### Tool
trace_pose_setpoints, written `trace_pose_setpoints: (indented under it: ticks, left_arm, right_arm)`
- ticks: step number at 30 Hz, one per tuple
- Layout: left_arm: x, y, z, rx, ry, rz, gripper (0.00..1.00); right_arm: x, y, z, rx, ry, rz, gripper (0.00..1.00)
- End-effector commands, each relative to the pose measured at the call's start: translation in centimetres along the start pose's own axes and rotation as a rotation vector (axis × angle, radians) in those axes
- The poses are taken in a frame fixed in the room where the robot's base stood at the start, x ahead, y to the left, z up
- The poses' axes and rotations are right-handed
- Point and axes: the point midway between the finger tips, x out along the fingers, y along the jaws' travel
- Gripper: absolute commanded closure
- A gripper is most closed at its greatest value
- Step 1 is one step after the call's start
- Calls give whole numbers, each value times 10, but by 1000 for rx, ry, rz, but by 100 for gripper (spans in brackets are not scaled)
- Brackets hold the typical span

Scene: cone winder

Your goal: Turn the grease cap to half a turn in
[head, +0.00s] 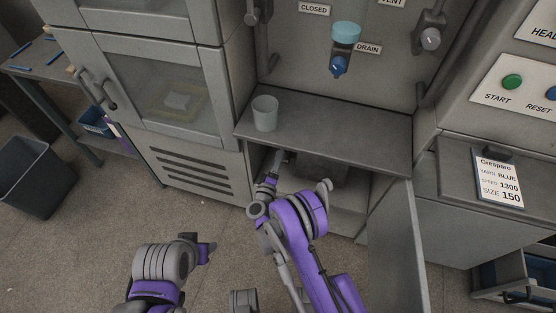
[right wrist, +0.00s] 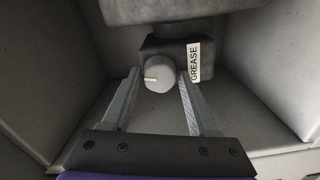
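The grease cap (right wrist: 160,73) is a round grey knob with a white mark that points left in the right wrist view. It sits on a dark block beside a white GREASE label (right wrist: 195,62). My right gripper (right wrist: 159,76) is open, with one finger at each side of the cap and narrow gaps between. In the head view my right gripper (head: 281,158) reaches into the open lower compartment, where the cap is hidden. My left gripper (head: 206,248) is at the lower left, over the floor; its fingers are not clear.
A grey shelf (head: 350,135) with a pale cup (head: 265,113) lies above the compartment. An open door panel (head: 395,250) stands to the right of my right arm. A dark bin (head: 38,175) stands far left. Compartment walls enclose the right gripper closely.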

Motion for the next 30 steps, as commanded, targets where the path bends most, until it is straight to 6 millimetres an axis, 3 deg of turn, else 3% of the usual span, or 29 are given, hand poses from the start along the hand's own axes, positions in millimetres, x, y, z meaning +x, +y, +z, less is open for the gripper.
trace_pose_setpoints:
  ticks: [2,9,19,28,29,30]
  left_arm:
    - [0,0,0,0,0,0,50]
    - [0,0,0,0,0,0,50]
    - [21,0,8,0,-8,0,50]
    - [20,0,7,0,-7,0,50]
    - [20,0,7,0,-7,0,50]
    - [20,0,7,0,-7,0,50]
  right_arm:
    - [0,0,0,0,0,0,56]
    - [0,0,0,0,0,0,99]
    - [0,-2,1,111,0,-1,100]
    - [-1,0,0,126,0,-1,100]
    - [-1,0,0,126,0,-1,47]
    - [0,0,0,126,0,-1,39]
